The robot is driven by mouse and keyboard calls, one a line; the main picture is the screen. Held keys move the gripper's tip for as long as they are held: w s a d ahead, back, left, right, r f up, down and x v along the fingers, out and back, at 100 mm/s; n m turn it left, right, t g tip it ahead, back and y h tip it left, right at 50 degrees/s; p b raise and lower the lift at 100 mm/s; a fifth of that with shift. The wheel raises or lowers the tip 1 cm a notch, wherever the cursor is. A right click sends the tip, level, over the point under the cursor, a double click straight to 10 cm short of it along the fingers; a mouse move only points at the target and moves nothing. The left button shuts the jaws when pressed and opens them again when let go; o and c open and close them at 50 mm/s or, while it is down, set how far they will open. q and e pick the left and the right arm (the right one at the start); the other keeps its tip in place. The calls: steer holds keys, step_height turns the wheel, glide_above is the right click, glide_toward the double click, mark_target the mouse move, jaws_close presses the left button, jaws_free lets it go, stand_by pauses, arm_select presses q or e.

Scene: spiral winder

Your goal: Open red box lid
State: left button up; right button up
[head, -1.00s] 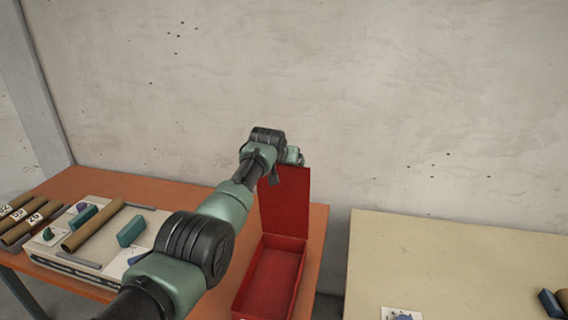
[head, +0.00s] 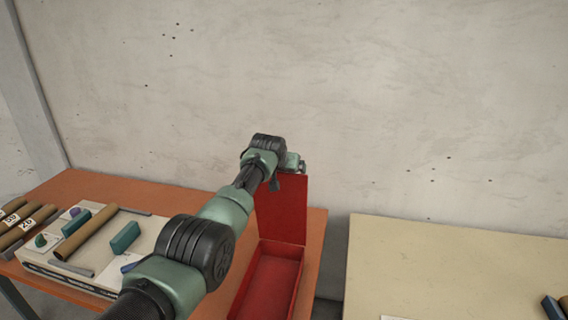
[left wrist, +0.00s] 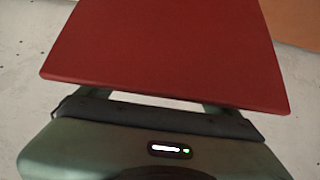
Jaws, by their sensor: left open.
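The red box (head: 269,284) stands on the orange table, and its inside looks empty. Its red lid (head: 283,208) stands upright at the far side of the box, open. The lid fills the upper middle of the left wrist view (left wrist: 170,45). My left gripper (head: 298,164) is at the top edge of the lid, partly hidden behind my own wrist. In the left wrist view my gripper (left wrist: 160,105) is open, with the lid's edge lying across in front of its fingers. I cannot tell whether they touch. My right gripper is not in view.
The orange table (head: 180,192) carries a white tray (head: 60,284) with brown tubes (head: 86,232) and teal blocks (head: 125,238) at left. A pale table (head: 450,265) stands at right, beyond a gap. The wall is close behind.

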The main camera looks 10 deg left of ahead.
arm_select(q)
steer(key=b+v, duration=0.1)
steer(key=v, duration=0.6)
steer(key=shift+r+b, duration=0.3)
stand_by(0.3)
steer(key=shift+w, duration=0.1)
